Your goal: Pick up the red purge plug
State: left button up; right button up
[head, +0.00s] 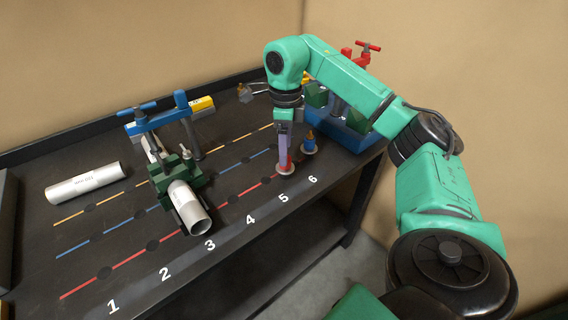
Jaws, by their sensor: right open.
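The red purge plug (285,168) stands on the table near the number 5, at the right end of the red line, with a pale round base. My right gripper (284,155) points straight down over it, with its fingers at the plug's upper part. The jaws are open; the fingers hide much of the plug, and I cannot tell whether they touch it. My left gripper is not in view.
A blue plug (309,146) stands close to the right of the red one. A blue-based fixture (345,136) is behind it. A green clamp (172,179) holds a pipe (190,210) at the left. Another pipe (86,183) lies far left. The table front (205,272) is clear.

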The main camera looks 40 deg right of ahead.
aim_at(285, 172)
jog(key=f, duration=0.3)
jog(key=shift+s, duration=0.2)
jog(key=shift+f, duration=0.4)
jog(key=shift+w+a, duration=0.1)
grip_shut()
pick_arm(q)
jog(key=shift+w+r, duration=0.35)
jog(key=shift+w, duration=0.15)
pick_arm(e)
jog(key=shift+r, duration=0.2)
